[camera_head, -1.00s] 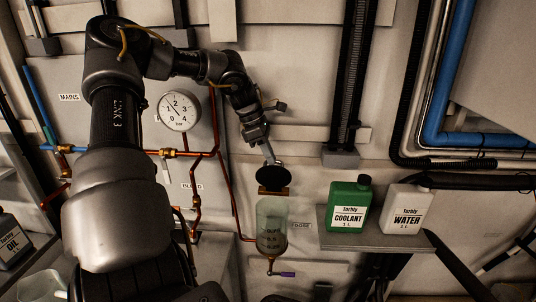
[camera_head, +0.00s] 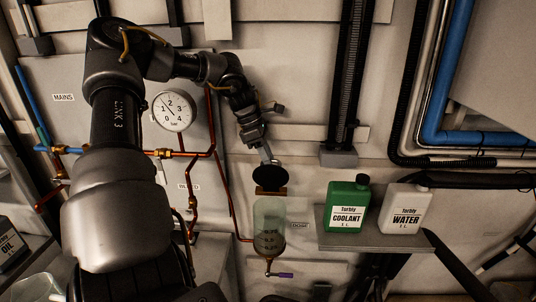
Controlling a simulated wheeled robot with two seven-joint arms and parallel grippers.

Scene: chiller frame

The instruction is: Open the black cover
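The black cover (camera_head: 270,179) is a round dark disc. It stands tilted up above the clear cylindrical vessel (camera_head: 269,222), at a brass-coloured mount (camera_head: 270,192). The vessel's top looks uncovered. My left arm comes in from the left, and my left gripper (camera_head: 267,158) points down at the upper edge of the cover, touching it or very close. Its fingertips are small and partly merge with the cover, so I cannot tell whether they are open or shut. My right gripper is not in view.
A grey shelf (camera_head: 371,241) right of the vessel holds a green coolant bottle (camera_head: 346,208) and a white water bottle (camera_head: 405,209). A pressure gauge (camera_head: 173,111) and copper pipes (camera_head: 194,155) are on the wall at left. A purple-handled valve (camera_head: 283,275) sits below the vessel.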

